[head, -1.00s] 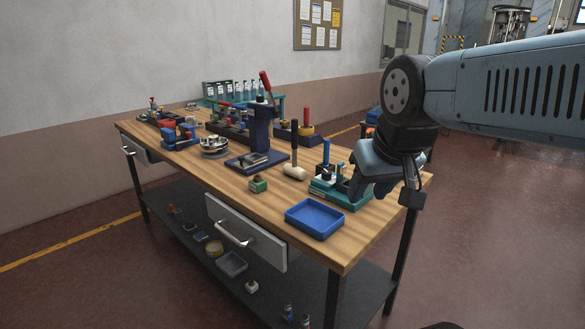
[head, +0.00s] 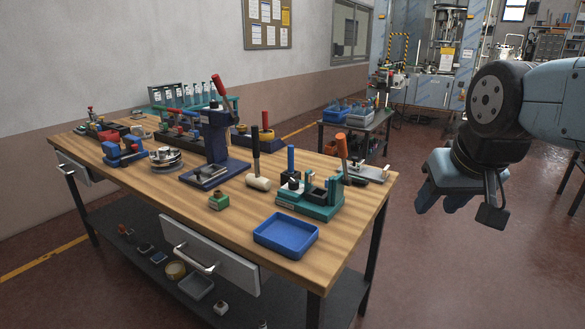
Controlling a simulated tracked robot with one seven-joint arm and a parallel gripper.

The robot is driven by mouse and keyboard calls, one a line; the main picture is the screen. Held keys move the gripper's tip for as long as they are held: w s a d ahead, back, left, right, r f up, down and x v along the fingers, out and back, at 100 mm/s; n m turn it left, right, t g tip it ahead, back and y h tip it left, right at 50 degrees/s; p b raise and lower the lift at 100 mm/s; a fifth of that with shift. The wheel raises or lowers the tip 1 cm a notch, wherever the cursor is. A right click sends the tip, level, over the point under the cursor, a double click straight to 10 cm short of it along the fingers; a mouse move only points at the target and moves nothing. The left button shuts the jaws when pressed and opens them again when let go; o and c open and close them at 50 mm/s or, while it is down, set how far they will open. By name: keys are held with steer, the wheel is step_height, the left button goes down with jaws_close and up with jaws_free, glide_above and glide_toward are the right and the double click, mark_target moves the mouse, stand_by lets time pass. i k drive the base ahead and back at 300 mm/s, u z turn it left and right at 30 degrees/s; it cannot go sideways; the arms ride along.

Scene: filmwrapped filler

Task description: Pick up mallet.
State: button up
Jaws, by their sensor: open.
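The mallet (head: 258,183) is on the wooden workbench top, with its cream head down on the wood and its dark handle standing up. It is between the blue lever press and the green fixture. My gripper (head: 441,204) hangs in the air to the right of the bench, well apart from the mallet. Its jaws are open, and I see nothing held in them. The mallet is in full view, with nothing in front of it.
A second table (head: 372,122) stands behind. Floor right of the bench is clear.

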mark_target(255, 180)
steer(key=i, duration=0.2)
steer(key=z, duration=2.5)
steer(key=k, duration=2.2)
steer(key=u, duration=1.25)
steer(key=i, duration=0.25)
steer(key=u, duration=0.85)
